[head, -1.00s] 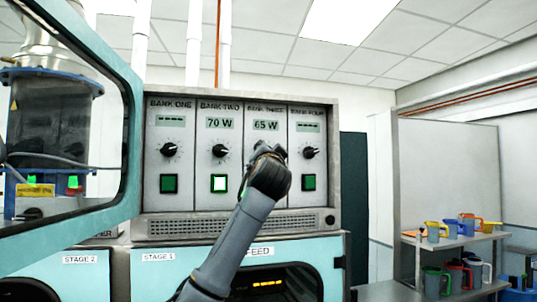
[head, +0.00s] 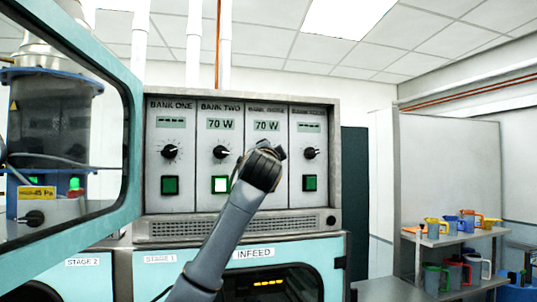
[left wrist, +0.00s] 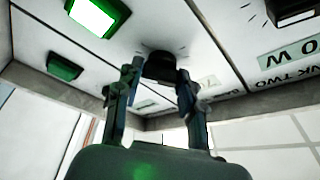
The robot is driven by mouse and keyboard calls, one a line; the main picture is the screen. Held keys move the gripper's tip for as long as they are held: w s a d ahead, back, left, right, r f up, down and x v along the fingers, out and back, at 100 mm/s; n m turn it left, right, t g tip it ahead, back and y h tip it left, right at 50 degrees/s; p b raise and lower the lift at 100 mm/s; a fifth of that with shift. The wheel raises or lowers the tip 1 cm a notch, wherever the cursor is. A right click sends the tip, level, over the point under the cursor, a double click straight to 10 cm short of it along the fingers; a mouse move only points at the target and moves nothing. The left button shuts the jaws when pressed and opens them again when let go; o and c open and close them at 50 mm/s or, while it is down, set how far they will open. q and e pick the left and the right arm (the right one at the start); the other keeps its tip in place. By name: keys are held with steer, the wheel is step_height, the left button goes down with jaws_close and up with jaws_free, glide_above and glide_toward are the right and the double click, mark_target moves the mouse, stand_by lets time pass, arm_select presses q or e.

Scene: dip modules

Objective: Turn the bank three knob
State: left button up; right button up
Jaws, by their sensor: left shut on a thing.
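The bank three knob (left wrist: 160,68) is black and sits between the fingertips of my left gripper (left wrist: 158,84), which is shut on it. In the head view my left gripper (head: 266,158) covers this knob and the bank three button. The bank three display (head: 266,126) reads 70 W. My right gripper is not in view.
Bank two's display (head: 221,124) also reads 70 W, and its button (head: 220,185) is lit. Bank one's knob (head: 169,151) and bank four's knob (head: 310,152) flank the middle. An open teal-framed door (head: 134,130) stands at the left. A shelf (head: 455,238) holds several colored jugs.

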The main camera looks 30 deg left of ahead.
arm_select(q)
steer(key=o, duration=1.2)
steer(key=shift+d, duration=0.1)
steer(key=v, duration=1.2)
steer(key=shift+f, duration=0.1)
steer(key=shift+w, duration=0.1)
